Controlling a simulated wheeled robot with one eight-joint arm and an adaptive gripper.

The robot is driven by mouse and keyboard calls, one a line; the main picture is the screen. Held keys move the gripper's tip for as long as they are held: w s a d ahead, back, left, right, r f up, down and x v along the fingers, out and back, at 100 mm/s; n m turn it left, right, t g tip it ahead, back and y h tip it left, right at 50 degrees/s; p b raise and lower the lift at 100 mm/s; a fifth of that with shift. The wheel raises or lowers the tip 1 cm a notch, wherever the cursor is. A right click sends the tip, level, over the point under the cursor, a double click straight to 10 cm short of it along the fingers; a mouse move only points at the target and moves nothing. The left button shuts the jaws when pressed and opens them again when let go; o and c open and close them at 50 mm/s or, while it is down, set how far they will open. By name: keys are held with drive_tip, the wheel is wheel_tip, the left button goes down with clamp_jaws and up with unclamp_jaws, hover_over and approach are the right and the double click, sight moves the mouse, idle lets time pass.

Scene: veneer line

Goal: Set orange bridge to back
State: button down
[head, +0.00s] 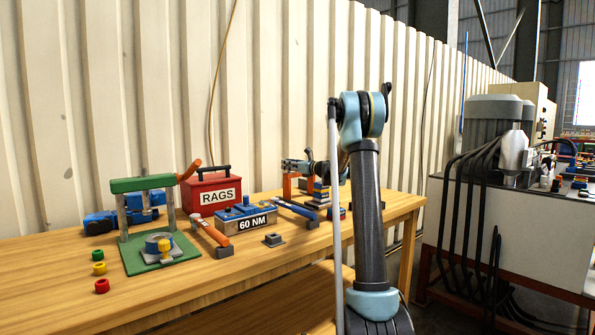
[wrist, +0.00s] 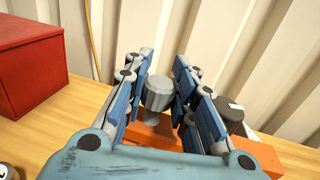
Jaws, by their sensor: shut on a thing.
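The orange bridge (head: 287,188) is at the back of the wooden bench, right of the red rags box, partly hidden by my arm and gripper. In the wrist view its orange top (wrist: 150,138) lies below my fingers, with a grey round knob (wrist: 158,93) standing on it. My gripper (wrist: 160,80) is shut on this knob, one blue-padded finger on each side. In the head view my gripper (head: 305,167) is small and sits at the bridge's top. I cannot tell whether the bridge's feet touch the bench.
The red rags box (head: 214,193) stands left of the bridge. Stacked flat blocks (head: 320,195) are beside it. The 60 NM block (head: 245,220), a green press stand (head: 144,184) and an orange-handled tool (head: 212,232) are nearer the front. The ribbed wall (head: 130,80) rises behind the bench.

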drive_tip(key=shift+w+a, duration=0.5)
drive_tip(key=shift+w, duration=0.25)
drive_tip(key=shift+w+a, duration=0.45)
drive_tip(key=shift+w, duration=0.3)
drive_tip(key=c, duration=1.6)
unclamp_jaws()
drive_tip(key=shift+o, duration=0.2)
drive_tip(key=v, duration=1.2)
